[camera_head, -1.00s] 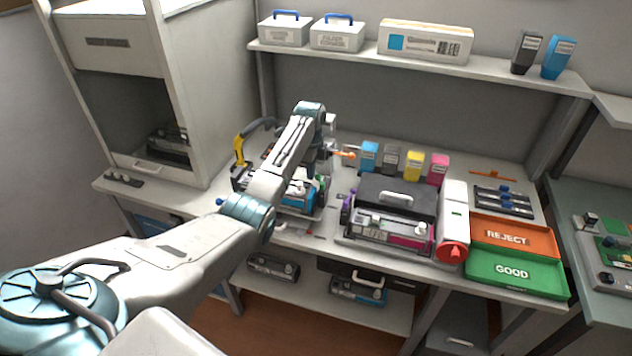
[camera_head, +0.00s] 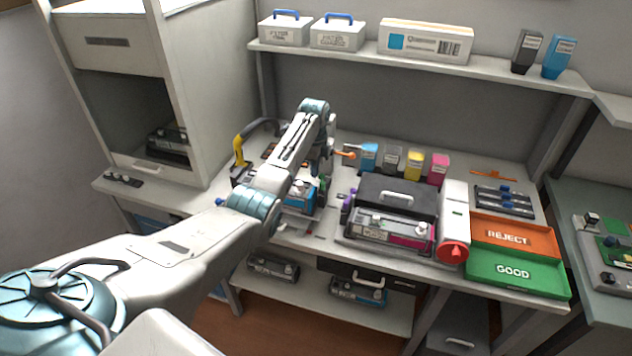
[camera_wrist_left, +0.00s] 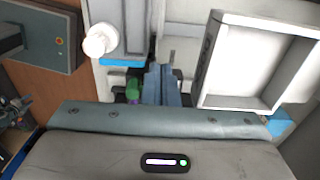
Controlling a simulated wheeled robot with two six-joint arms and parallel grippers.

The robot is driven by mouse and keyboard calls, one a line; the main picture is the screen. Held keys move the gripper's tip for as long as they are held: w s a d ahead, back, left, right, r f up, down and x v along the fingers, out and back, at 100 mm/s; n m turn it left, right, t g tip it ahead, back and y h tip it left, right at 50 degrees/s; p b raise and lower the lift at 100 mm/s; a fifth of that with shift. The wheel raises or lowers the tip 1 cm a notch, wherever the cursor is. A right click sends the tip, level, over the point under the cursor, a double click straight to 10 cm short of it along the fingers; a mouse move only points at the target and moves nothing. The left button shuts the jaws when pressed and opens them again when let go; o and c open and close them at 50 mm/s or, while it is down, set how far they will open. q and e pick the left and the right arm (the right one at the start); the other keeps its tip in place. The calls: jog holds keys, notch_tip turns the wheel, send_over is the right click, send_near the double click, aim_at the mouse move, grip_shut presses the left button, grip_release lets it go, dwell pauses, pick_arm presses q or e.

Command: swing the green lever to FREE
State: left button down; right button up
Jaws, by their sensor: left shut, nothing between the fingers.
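A small green part (camera_wrist_left: 134,89), probably the green lever, shows in the left wrist view just left of my gripper's fingers. A green bit (camera_head: 323,184) also shows in the head view at the right side of the cyan cartridge unit (camera_head: 300,197). My left gripper (camera_wrist_left: 160,70) is shut and empty, its blue-grey fingers close beside the green part; contact cannot be told. In the head view my left forearm hides the fingers and much of the unit. No FREE marking can be read. My right gripper is out of view.
A black case (camera_head: 397,197) and a magenta cartridge unit (camera_head: 388,233) stand to the right. Toner bottles (camera_head: 413,165) line up behind. A yellow-handled tool (camera_head: 239,150) stands left. The orange REJECT tray (camera_head: 513,237) and green GOOD tray (camera_head: 515,273) lie far right.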

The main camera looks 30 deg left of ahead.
pick_arm(q)
jog(key=shift+w+d, duration=0.1)
dwell(0.3)
notch_tip(320, 180, up, 7)
jog(key=p, duration=0.1)
jog(key=shift+w, duration=0.15)
dwell(0.8)
jog(key=shift+d, duration=0.1)
